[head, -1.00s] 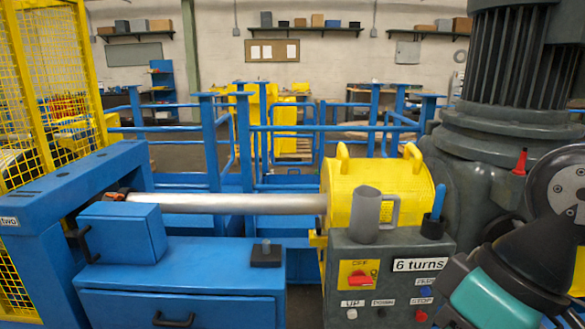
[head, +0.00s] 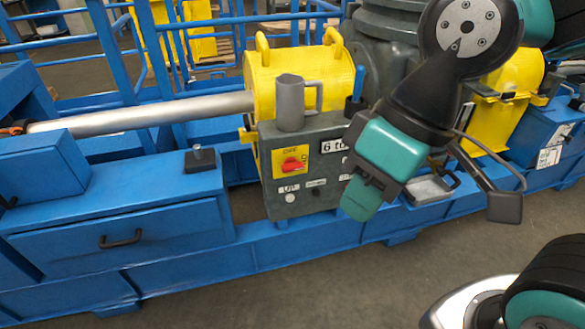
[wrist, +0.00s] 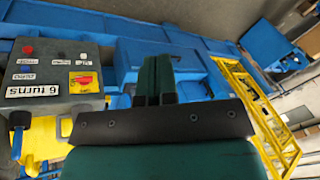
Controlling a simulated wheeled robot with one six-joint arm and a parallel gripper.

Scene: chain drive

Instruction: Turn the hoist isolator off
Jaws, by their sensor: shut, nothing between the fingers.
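The hoist isolator is a red rotary handle (head: 292,165) on a yellow plate (head: 279,157) marked OFF at its top. It is on the front of a grey control box (head: 285,208). The handle lies roughly sideways; its exact setting is too small to read. In the wrist view the box (wrist: 65,95) is at the left, upside down, with the red handle (wrist: 82,79) showing. My gripper (head: 357,208) is to the right of the isolator, apart from it, and covers the box's right side. In the wrist view its fingers (wrist: 157,75) are together and empty.
A grey mug (head: 290,105) and a black holder with a blue-handled tool (head: 357,90) stand on the box. A white UP button (head: 290,198) is below the isolator. A blue drawer cabinet (head: 120,220) stands left. The floor (head: 300,290) in front is clear.

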